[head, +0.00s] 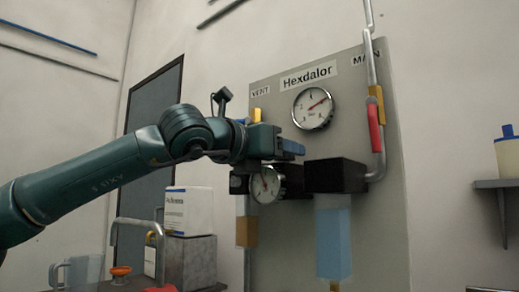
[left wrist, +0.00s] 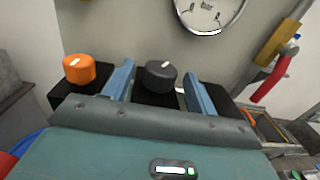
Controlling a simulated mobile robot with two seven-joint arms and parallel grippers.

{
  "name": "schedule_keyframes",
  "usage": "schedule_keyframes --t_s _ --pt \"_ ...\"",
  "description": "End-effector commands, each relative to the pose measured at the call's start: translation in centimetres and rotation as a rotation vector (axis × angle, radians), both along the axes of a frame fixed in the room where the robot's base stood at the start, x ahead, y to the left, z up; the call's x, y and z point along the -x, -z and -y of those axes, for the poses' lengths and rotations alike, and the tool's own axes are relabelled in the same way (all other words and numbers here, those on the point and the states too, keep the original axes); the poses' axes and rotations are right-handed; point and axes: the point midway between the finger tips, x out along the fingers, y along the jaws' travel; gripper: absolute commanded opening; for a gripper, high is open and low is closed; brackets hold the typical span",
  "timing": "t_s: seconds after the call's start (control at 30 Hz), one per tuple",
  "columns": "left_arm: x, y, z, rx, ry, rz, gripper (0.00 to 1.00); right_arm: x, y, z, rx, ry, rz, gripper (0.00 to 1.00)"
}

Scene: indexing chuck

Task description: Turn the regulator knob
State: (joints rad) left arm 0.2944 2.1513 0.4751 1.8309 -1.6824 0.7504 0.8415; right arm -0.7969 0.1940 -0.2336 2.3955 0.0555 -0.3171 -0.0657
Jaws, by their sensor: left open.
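A dark grey round knob (left wrist: 160,76) with a white mark on top stands on a black block in the left wrist view. My left gripper (left wrist: 159,70) is open, with one blue finger on each side of this knob; whether either touches it I cannot tell. An orange knob (left wrist: 79,69) with a white mark stands to the left, outside the fingers. My right gripper is in neither view.
The grey panel (head: 268,88) carries a large gauge (head: 312,108), a small gauge (head: 265,184) and a blue bowl (head: 333,238). A pipe with a red handle (head: 376,129) runs down on the right. A white box (head: 188,210) and a jug stand at lower left.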

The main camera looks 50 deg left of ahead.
Motion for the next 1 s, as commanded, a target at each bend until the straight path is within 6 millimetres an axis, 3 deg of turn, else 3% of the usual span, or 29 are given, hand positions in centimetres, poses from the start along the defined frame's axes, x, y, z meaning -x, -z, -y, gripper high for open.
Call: schedule_keyframes --t_s 0.4,0.6,1.0 --pt "8.3 0.0 0.4 0.001 0.001 0.006 0.58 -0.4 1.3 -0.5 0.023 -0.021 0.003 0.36" --pt "11.4 0.0 0.6 0.0 -0.001 0.002 0.58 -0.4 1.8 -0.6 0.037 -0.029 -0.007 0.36" --pt "12.6 0.1 0.7 0.0 0.0 -0.001 0.58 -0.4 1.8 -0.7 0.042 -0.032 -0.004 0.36"
